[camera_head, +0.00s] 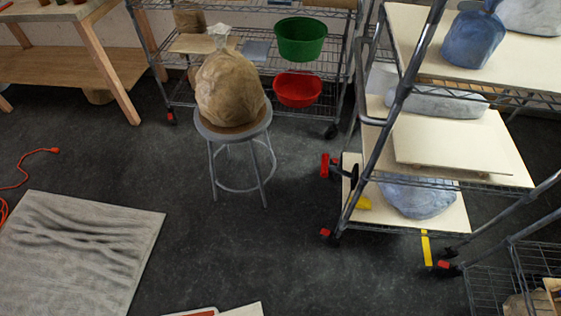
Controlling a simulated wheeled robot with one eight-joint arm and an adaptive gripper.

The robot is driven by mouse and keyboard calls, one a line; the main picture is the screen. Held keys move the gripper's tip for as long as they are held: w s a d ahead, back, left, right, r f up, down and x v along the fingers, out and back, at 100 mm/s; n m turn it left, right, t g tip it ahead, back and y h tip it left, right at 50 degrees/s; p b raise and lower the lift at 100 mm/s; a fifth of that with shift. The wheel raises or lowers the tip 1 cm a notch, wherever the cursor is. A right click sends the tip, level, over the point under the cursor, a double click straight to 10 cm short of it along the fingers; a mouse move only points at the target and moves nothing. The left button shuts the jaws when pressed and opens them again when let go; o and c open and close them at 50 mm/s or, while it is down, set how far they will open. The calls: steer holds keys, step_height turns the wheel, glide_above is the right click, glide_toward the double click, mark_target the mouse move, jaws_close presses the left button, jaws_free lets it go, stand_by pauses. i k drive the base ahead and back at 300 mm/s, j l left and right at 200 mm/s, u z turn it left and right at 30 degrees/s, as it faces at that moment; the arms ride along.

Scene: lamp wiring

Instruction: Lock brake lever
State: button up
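Small red levers show at the casters of the wheeled racks. On the right rack (372,150), one red lever (326,233) is at the near left caster. Another red lever (445,265) is on the floor level at the lower right, by a dark caster, near a second wire rack (490,290). The back rack (250,62) has a red lever (171,117) at its left caster; its right caster (332,131) looks dark. The levers are too small to tell whether they are up or down. My gripper is not in view.
A stool (233,128) with a bagged brown lump (230,88) stands mid-floor. A red and black object (330,166) sticks out left of the right rack. A grey patterned panel (75,255) and orange cord (25,170) lie left. Yellow tape (426,250) marks the floor. The centre floor is clear.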

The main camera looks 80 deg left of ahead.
mark_target(325, 167)
steer(key=j+u, duration=0.2)
steer(key=u, duration=2.25)
steer(key=k, duration=0.1)
